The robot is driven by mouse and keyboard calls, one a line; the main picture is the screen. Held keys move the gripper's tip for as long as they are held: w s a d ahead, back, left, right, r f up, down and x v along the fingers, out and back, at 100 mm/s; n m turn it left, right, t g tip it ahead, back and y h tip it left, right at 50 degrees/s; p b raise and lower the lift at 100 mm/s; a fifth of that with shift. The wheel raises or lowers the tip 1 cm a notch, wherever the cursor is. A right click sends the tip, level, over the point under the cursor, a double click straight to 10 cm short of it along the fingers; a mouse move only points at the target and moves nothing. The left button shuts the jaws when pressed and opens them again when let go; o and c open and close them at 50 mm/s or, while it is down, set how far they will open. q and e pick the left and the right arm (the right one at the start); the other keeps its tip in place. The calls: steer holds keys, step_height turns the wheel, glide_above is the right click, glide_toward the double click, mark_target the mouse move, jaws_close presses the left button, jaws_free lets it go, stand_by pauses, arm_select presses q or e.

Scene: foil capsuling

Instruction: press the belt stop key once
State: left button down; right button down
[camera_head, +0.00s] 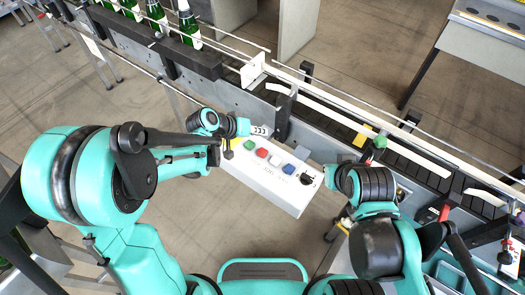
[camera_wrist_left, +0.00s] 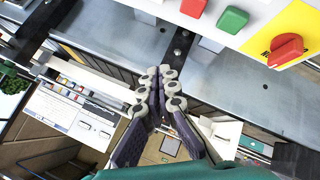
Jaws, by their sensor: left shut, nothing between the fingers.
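A white control box (camera_head: 262,186) stands on the near side of the belt line. Its top carries a green key (camera_head: 249,144), a red key (camera_head: 262,153), a white key, a blue key (camera_head: 288,169) and a black knob (camera_head: 308,178). The key labels are too small to read. My left gripper (camera_head: 264,131) is shut and empty, beside the box's far edge. In the left wrist view its fingertips (camera_wrist_left: 165,76) are together, apart from the red key (camera_wrist_left: 192,6) and green key (camera_wrist_left: 232,19). My right gripper's fingers do not show.
The conveyor (camera_head: 330,122) with its rails runs diagonally behind the box. Several green bottles (camera_head: 190,28) stand on it at the upper left. A white plate (camera_head: 253,67) rises beside the rail. My right arm is close to the box's right side.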

mark_target(261, 153)
arm_select(q)
step_height(261, 153, down, 8)
steer(key=b, duration=0.6)
steer(key=shift+r, duration=0.2)
steer(key=shift+f+b, duration=0.3)
steer(key=shift+f, duration=0.1)
stand_by(0.6)
steer(key=shift+f+b, duration=0.45)
steer(key=shift+f+b, duration=0.5)
stand_by(0.6)
steer(key=shift+r, duration=0.1)
steer(key=shift+r+p, duration=0.7)
steer(key=shift+r, duration=0.15)
